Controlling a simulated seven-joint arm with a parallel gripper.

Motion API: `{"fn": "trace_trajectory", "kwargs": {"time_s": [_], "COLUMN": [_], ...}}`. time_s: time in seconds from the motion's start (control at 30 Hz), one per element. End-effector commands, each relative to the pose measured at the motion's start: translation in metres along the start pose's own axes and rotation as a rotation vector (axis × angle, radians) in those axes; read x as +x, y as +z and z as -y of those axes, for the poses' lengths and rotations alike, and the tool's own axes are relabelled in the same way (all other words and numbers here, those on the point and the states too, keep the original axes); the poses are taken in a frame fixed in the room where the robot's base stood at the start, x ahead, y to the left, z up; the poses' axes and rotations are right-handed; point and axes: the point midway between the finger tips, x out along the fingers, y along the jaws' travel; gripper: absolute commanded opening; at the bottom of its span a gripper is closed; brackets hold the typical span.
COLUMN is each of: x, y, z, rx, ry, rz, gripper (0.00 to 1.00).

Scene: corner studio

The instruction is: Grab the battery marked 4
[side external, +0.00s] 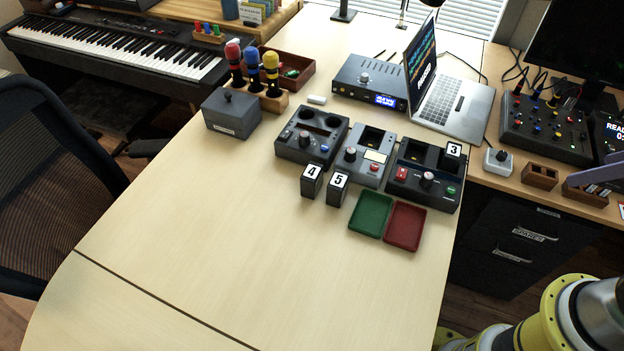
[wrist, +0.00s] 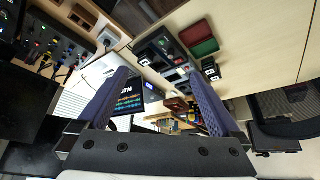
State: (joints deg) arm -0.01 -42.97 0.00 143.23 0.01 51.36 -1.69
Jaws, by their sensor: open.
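The battery marked 4 (side external: 311,182) is a dark upright block with a white number label on top. It stands on the table in front of the devices, just left of the similar battery marked 5 (side external: 337,188). The battery marked 3 (side external: 453,150) sits in the right-hand device. In the wrist view, two small dark blocks with white labels (wrist: 210,69) show near the right fingertip; their numbers are not readable. My gripper (wrist: 162,74) is open and empty, with both fingers spread. It is well away from the batteries. Only a purple finger part shows at the side view's right edge.
A laptop (side external: 453,103) and a grey lidded box (side external: 231,113) stand farther back. The front of the table (side external: 230,240) is clear.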

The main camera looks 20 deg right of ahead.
Motion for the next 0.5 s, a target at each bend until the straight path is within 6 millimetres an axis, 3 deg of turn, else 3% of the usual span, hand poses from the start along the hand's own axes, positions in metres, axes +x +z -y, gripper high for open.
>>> {"fn": "trace_trajectory", "kwargs": {"time_s": [0.07, 0.17, 0.37, 0.5], "x": [-0.001, -0.010, -0.010, 0.017], "y": [-0.006, -0.033, -0.124, -0.188], "z": [0.002, 0.010, 0.039, 0.068], "rx": [-0.050, -0.133, -0.323, -0.435], "ry": [-0.008, -0.037, -0.129, -0.194], "rz": [-0.024, -0.115, -0.260, -0.315], "gripper": [1.00, 1.00, 1.00, 1.00]}}
